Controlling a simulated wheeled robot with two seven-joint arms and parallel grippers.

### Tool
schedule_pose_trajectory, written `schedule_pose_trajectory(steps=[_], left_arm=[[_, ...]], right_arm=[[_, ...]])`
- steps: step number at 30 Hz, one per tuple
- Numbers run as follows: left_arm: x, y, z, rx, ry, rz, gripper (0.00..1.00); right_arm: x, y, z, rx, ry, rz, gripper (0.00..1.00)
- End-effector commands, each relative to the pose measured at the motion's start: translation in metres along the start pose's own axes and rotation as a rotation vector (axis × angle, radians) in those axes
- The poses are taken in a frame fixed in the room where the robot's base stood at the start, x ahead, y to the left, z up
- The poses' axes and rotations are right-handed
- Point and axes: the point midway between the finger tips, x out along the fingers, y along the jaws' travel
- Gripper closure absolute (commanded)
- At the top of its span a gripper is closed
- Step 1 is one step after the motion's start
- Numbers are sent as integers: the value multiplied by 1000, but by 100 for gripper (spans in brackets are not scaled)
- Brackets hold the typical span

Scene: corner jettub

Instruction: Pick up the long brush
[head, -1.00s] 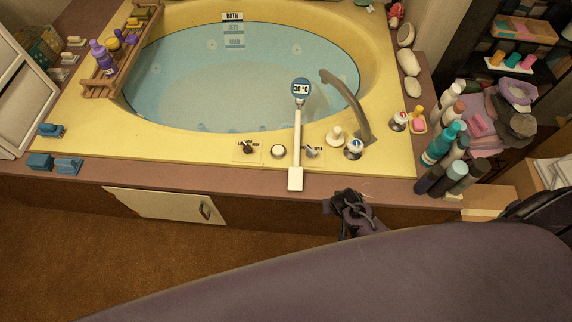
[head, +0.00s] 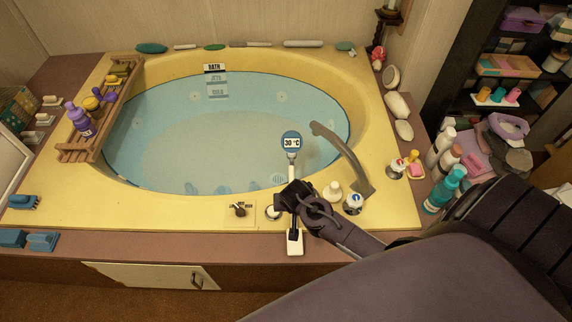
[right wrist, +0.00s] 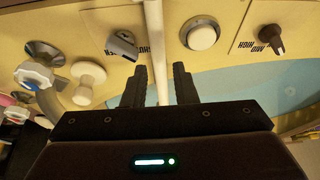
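The long brush appears to be the long white-shafted thing (head: 295,243) lying across the tub's front rim. A white block is at its near end, and a round blue "30 °C" face (head: 291,142) shows at its far end. My right gripper (head: 290,195) is over the shaft and hides its middle. In the right wrist view the white shaft (right wrist: 155,50) runs between the two fingers of my right gripper (right wrist: 160,85). The fingers are apart, with a gap visible on the right side of the shaft. My left gripper is not in view.
Close to the gripper are a knob (head: 239,209), a round button (head: 273,212), a white peg (head: 332,191), a tap handle (head: 352,203) and the curved spout (head: 345,158). Bottles (head: 444,190) stand at right. The tub's water (head: 210,150) lies beyond.

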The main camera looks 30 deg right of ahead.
Motion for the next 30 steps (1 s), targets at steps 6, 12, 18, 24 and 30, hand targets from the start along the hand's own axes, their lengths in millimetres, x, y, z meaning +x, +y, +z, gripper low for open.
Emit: schedule_pose_trajectory(steps=[6,12,18,24,30], left_arm=[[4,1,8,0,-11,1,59],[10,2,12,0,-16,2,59],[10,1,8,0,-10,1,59],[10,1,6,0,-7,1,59],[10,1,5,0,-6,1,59]], right_arm=[[28,1,0,0,-1,1,75],[58,0,-1,0,-1,1,75],[66,0,-2,-1,0,-1,75],[66,0,-1,-1,0,-1,82],[66,0,-1,-1,0,-1,100]])
